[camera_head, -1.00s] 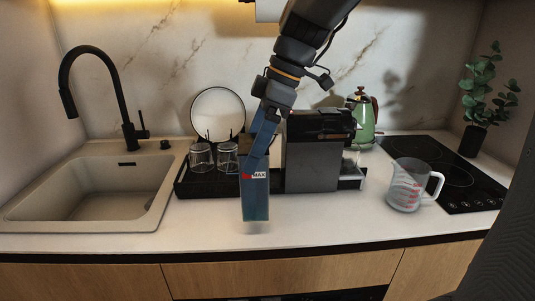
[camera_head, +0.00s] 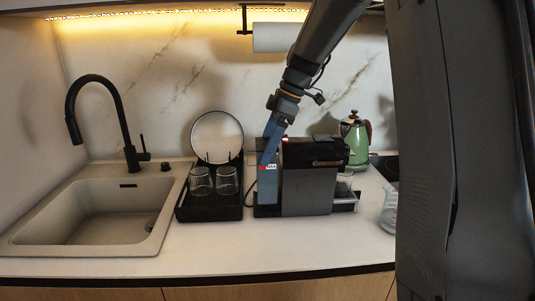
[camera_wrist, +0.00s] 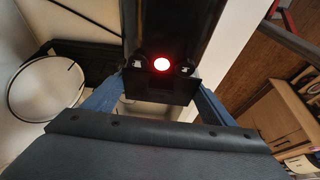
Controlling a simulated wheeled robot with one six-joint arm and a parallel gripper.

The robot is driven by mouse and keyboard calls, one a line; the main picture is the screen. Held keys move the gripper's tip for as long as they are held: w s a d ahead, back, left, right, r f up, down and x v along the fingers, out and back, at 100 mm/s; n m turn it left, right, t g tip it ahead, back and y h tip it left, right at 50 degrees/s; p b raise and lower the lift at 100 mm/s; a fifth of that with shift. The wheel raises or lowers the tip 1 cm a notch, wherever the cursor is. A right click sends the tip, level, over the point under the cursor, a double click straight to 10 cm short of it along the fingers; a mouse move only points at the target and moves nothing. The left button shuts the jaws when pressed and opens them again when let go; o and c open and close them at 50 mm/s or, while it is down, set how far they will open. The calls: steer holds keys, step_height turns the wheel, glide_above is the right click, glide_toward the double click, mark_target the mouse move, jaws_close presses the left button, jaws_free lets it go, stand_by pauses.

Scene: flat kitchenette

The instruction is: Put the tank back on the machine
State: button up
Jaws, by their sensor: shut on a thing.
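My gripper (camera_head: 266,160), with blue fingers, is shut on the tank's upper part from above. In the wrist view, the fingers of my gripper (camera_wrist: 160,103) reach down either side of a black edge, beside the machine's dark top (camera_wrist: 165,25) and its lit red button (camera_wrist: 161,64). The tank's lower part is hidden there.
A black tray (camera_head: 212,212) with two glasses and a round white plate (camera_head: 217,137) stands close left of the tank. The sink (camera_head: 95,215) is farther left. A green kettle (camera_head: 357,142) stands behind right. The measuring jug (camera_head: 389,212) is partly hidden. The front counter is clear.

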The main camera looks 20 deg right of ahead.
steer(key=shift+w+d, duration=0.1)
steer(key=shift+w, duration=0.15)
steer(key=shift+f+p, duration=0.8)
steer(key=shift+f, duration=1.05)
steer(key=o, duration=2.1)
steer(key=b+v, duration=0.3)
steer(key=v, duration=0.9)
steer(key=shift+b, duration=0.35)
steer(key=shift+s, duration=0.15)
